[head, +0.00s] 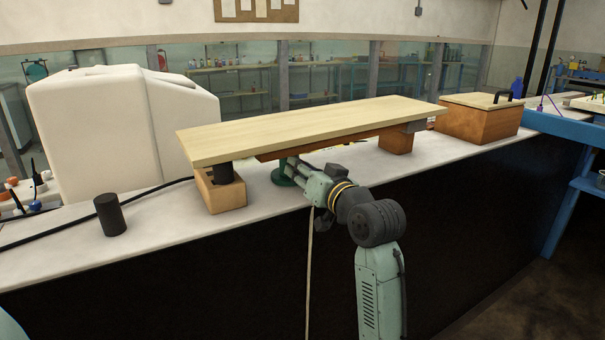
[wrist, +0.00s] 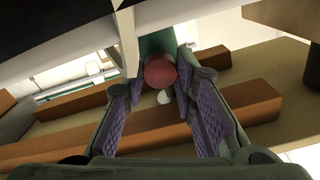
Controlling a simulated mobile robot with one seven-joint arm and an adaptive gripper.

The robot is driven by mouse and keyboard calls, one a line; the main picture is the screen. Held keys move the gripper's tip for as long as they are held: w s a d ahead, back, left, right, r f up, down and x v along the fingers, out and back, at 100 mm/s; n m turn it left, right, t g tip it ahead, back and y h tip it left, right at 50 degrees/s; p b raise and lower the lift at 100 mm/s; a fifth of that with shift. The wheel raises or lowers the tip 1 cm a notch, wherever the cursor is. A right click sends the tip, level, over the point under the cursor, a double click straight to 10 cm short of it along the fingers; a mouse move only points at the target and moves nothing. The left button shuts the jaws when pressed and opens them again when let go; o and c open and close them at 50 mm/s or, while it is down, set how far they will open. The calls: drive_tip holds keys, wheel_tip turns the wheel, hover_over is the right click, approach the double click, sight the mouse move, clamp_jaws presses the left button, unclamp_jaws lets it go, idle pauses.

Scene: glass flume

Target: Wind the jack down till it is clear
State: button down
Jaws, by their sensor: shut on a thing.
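The green jack (head: 283,176) stands on the pale bench under a long wooden board (head: 300,127). Its top is hidden by the board and my arm, so I cannot tell whether it touches the board's underside. My gripper (head: 293,164) reaches in under the board's front edge at the jack. In the wrist view, my gripper (wrist: 160,85) has its purple-padded fingers closed around a red knob (wrist: 160,71) in front of the green jack body (wrist: 157,42). Wooden beams (wrist: 150,125) show behind the fingers.
A hollow wooden block (head: 221,195) with a black post (head: 222,172) is under the board's left end. Another wooden block (head: 396,142) is under the right. A loose black cylinder (head: 110,214), a lidded wooden box (head: 478,122) and a white tank (head: 125,125) stand nearby.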

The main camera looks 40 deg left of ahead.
drive_tip(key=shift+n, duration=0.5)
drive_tip(key=c, duration=1.6)
unclamp_jaws()
drive_tip(key=v, duration=1.2)
